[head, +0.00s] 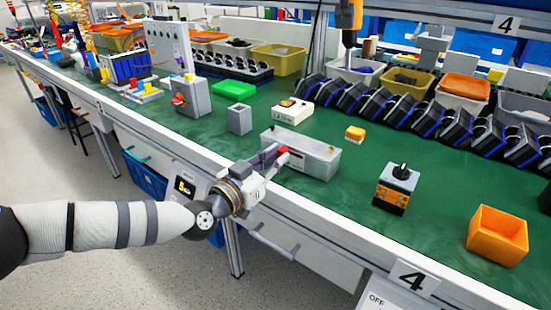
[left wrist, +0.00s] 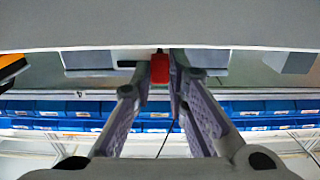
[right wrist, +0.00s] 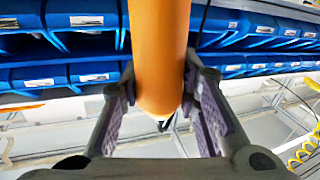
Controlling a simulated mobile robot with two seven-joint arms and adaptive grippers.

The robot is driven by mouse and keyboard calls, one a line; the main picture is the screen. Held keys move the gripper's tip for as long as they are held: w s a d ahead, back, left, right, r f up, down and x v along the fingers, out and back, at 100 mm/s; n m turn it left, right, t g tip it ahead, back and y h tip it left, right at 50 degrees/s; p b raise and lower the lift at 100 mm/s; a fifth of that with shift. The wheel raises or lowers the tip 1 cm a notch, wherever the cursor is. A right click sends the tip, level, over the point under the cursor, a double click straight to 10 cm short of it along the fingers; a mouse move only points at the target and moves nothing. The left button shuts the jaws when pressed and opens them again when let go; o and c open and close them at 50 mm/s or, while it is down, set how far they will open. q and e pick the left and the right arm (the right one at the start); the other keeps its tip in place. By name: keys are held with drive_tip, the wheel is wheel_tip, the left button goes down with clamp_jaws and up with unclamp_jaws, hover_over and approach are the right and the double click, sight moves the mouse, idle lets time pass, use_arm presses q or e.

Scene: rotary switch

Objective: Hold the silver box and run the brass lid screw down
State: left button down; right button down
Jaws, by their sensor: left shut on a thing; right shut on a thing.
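The silver box (head: 318,160) lies on the green bench, its long side along the front edge. A tiny brass spot, likely the lid screw (head: 332,149), shows near the right end of its lid. My left gripper (head: 279,156) is at the box's front side, its fingers closed on a red tab (left wrist: 160,68) there. The grey edge of the box fills the top of the left wrist view. In the right wrist view my right gripper (right wrist: 160,82) is shut around an orange driver (right wrist: 160,40). The driver (head: 348,17) also shows at the top of the head view, its tip down, above the bench.
A rotary switch (head: 396,188) and an orange bin (head: 497,236) stand to the right. Dark bins (head: 400,115) line the back. Green bench between box and switch is clear.

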idle(0.3)
wheel_tip(320, 180, down, 16)
drive_tip(key=n+t+y, duration=0.1)
drive_tip(key=n+y, duration=0.4)
drive_tip(key=y, duration=0.4)
drive_tip(key=shift+s+r+t+y, duration=0.2)
drive_tip(key=shift+t+y, duration=0.1)
drive_tip(key=c, duration=2)
unclamp_jaws()
clamp_jaws()
